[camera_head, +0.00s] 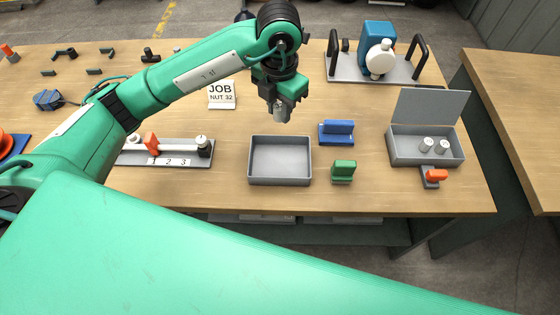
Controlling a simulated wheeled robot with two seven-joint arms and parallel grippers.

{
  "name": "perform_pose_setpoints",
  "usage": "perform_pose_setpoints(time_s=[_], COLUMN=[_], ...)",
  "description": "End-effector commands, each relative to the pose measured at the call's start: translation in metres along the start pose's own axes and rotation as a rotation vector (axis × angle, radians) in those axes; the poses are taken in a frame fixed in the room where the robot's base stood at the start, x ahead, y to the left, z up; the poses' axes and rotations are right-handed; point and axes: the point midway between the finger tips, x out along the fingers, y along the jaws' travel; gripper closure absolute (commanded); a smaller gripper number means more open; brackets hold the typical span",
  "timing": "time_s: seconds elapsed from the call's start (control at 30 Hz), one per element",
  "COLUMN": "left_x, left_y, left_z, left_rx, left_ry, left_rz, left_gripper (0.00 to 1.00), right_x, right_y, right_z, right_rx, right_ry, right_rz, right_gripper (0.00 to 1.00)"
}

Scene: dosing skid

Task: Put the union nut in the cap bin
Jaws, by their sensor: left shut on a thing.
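My left gripper (282,101) is shut on a small silver-grey piece, which looks like the union nut (281,114). It holds the nut above the table, close to the far edge of an open grey tray in the picture. The gripper's jaws partly hide the nut. That shallow tray (280,182) is empty and looks like the cap bin, though no label on it shows. A grey box with a raised lid (430,106) stands at the right with white-grey cylindrical pieces (427,145) inside. My right gripper is not in view.
A blue block (337,132) and a green block (343,171) stand right of the tray. A numbered rail fixture (170,151) and a JOB NUT 32 sign (221,95) are to the left. A blue pump (379,45) stands at the back.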

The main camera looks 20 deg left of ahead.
Motion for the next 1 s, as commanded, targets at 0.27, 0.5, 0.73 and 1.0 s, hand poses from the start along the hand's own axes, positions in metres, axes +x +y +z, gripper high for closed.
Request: perform_pose_setpoints(time_s=[0.27, 0.5, 0.73, 1.0], left_x=[0.011, 0.057, 0.116, 0.153], left_y=[-0.003, -0.004, -0.003, -0.002], left_z=[-0.001, -0.002, -0.003, -0.001], left_rx=[-0.108, -0.108, -0.107, -0.106], left_ry=[0.002, 0.005, 0.005, 0.000], left_rz=[-0.004, -0.005, -0.002, -0.001], left_gripper=[0.96, 0.96, 0.96, 0.96], right_x=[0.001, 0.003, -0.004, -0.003], right_y=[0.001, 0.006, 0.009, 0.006], right_z=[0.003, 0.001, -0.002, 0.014], right_rx=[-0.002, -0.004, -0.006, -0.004], right_ry=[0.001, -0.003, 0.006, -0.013], right_rz=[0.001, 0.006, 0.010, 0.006], right_gripper=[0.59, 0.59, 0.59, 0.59])
